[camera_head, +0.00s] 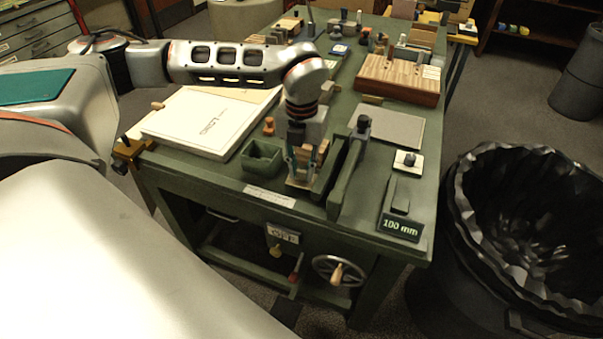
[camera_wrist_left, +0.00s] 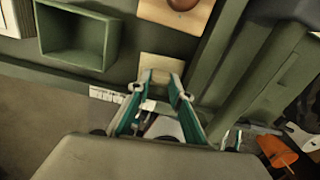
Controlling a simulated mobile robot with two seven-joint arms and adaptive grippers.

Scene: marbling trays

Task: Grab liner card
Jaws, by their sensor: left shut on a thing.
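My left gripper (camera_head: 303,170) points down at the front edge of the green table (camera_head: 385,235). In the left wrist view its two teal-padded fingers (camera_wrist_left: 160,82) are shut on a small tan card (camera_wrist_left: 160,66), which shows between and just beyond the fingertips. I take this to be the liner card. In the head view the card is largely hidden by the fingers, and I cannot tell whether it touches the surface below. My right gripper is not in view.
A green open box (camera_head: 262,158) stands left of the gripper, and tall green rails (camera_head: 345,178) stand close on its right. A white board (camera_head: 200,122) lies farther left. A "100 mm" block (camera_head: 400,226) and a black-lined bin (camera_head: 520,215) are to the right.

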